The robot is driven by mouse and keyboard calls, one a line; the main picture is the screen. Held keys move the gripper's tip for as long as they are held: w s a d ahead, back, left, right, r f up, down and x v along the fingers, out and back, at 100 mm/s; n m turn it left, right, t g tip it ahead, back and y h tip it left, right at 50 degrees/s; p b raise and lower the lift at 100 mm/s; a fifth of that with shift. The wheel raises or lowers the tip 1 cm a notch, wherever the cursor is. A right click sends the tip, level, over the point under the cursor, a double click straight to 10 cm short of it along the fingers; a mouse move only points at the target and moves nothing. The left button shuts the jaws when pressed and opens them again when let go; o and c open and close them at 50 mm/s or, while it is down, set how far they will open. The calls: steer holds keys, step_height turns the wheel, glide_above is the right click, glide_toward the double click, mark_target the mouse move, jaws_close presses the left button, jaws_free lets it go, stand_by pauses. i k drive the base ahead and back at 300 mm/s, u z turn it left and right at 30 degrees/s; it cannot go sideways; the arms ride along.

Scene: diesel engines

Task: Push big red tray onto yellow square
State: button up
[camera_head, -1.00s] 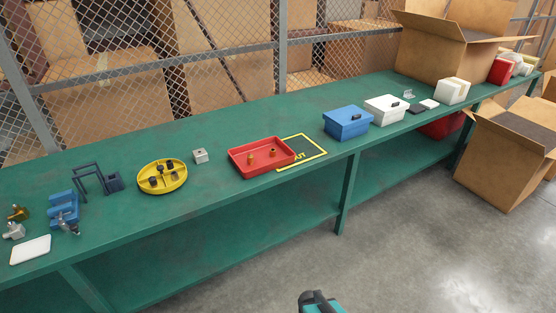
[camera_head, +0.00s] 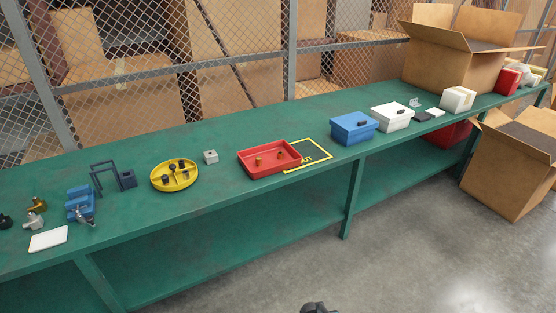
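The big red tray (camera_head: 270,171) lies flat on the green workbench, with small brass-coloured parts inside it. The yellow square (camera_head: 329,160) is an outline marked on the bench with lettering, just right of the tray. The tray's right end overlaps the left part of the square and hides some of it; most of the tray is outside, to the left. A dark piece of my own arm or gripper (camera_head: 318,309) shows at the bottom edge, well below and apart from the tray. Its fingers cannot be made out.
A small grey block (camera_head: 210,157) and a yellow round tray (camera_head: 175,186) stand left of the red tray. A blue box (camera_head: 353,130) stands close to the right of the square, then a white box (camera_head: 392,118). Open floor (camera_head: 400,260) lies before the green bench (camera_head: 120,160).

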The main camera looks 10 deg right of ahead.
mark_target(270, 164)
steer(key=u, duration=0.1)
steer(key=i, duration=0.95)
steer(key=z, duration=0.85)
steer(key=k, duration=0.15)
steer(key=u, duration=2.9)
